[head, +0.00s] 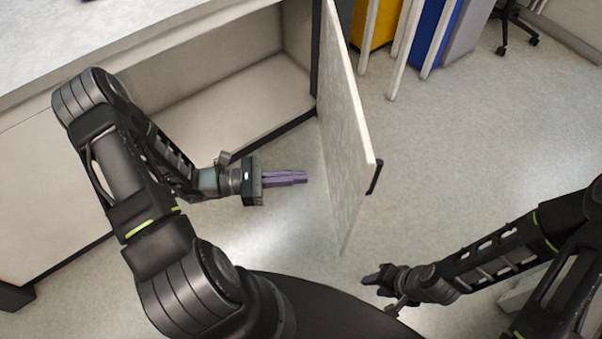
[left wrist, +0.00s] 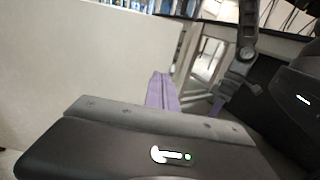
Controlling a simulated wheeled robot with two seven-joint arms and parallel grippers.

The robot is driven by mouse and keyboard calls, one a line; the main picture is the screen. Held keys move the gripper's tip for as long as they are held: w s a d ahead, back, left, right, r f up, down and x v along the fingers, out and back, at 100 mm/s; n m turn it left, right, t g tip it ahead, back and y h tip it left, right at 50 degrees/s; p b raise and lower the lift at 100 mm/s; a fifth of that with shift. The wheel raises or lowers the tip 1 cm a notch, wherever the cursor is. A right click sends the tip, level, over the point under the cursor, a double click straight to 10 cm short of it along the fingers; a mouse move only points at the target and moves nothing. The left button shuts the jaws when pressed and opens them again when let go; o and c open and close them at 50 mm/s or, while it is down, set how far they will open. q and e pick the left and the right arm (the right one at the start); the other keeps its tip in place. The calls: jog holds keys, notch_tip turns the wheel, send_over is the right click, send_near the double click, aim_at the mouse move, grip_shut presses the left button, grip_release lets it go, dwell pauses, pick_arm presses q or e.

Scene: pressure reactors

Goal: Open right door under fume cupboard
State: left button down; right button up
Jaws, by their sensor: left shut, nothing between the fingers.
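The right door (head: 344,130) under the fume cupboard stands wide open, swung out from the cabinet. Its dark handle (head: 375,177) is on the outer face near the free edge. My left gripper (head: 304,177) is shut and empty, with its purple fingers pointing at the door's inner face, close to it; I cannot tell if they touch. In the left wrist view the purple fingers (left wrist: 161,92) are together beside the pale door panel (left wrist: 90,60). My right gripper (head: 368,280) is low at the right of the door, away from it; whether its fingers are apart is unclear.
The open cabinet compartment (head: 215,100) looks empty. A closed pale panel (head: 45,200) is at the left, under the worktop (head: 80,35). Yellow (head: 379,25) and blue bins (head: 432,35) stand beyond the door. The floor (head: 480,130) at the right is clear.

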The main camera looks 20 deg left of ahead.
aim_at(359, 173)
pick_arm(q)
jog(key=x, duration=1.2)
jog(key=shift+d, duration=0.1)
